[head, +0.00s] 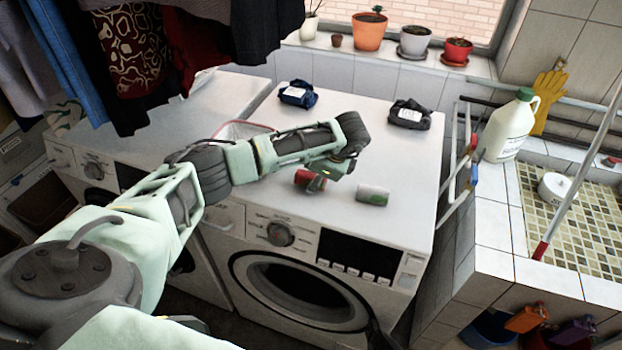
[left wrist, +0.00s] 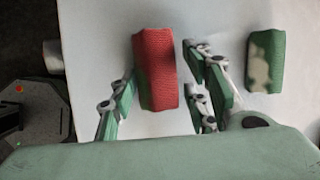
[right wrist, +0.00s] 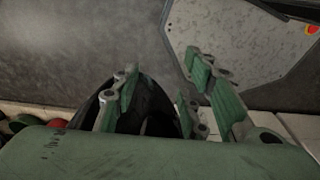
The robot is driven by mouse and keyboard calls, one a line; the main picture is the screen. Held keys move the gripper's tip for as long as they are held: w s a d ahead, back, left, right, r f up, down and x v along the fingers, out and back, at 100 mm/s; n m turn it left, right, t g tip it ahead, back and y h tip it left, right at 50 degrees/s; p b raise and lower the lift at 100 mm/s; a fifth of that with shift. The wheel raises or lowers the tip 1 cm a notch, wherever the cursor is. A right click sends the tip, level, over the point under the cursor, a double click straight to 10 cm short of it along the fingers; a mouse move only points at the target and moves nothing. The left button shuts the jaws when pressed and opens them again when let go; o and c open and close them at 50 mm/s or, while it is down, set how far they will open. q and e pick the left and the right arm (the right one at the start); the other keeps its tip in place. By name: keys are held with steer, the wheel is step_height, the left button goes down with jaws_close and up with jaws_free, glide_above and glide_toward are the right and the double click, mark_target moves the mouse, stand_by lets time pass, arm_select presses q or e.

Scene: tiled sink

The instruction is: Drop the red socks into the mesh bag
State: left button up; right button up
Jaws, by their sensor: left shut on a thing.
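The red socks (head: 307,178) form a rolled bundle on top of the right-hand washing machine, near its front edge. They also show in the left wrist view (left wrist: 157,70), between my left gripper's fingers. My left gripper (head: 318,182) is shut on the red socks. The mesh bag (head: 240,130) seems to be the pale thing with a reddish rim behind my left forearm; my arm hides much of it. My right gripper (right wrist: 165,90) is open, with no thing held between its fingers, over a grey floor.
A green-and-white sock roll (head: 373,194) lies just right of the red socks. Two dark folded bundles (head: 298,94) (head: 409,114) lie at the back of the machine. Clothes (head: 130,45) hang at upper left. A white jug (head: 511,125) stands on the tiled counter.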

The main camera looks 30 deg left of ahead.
arm_select(q)
steer(key=c, duration=0.5)
steer(key=shift+c, duration=0.2)
steer(key=shift+r, duration=0.1)
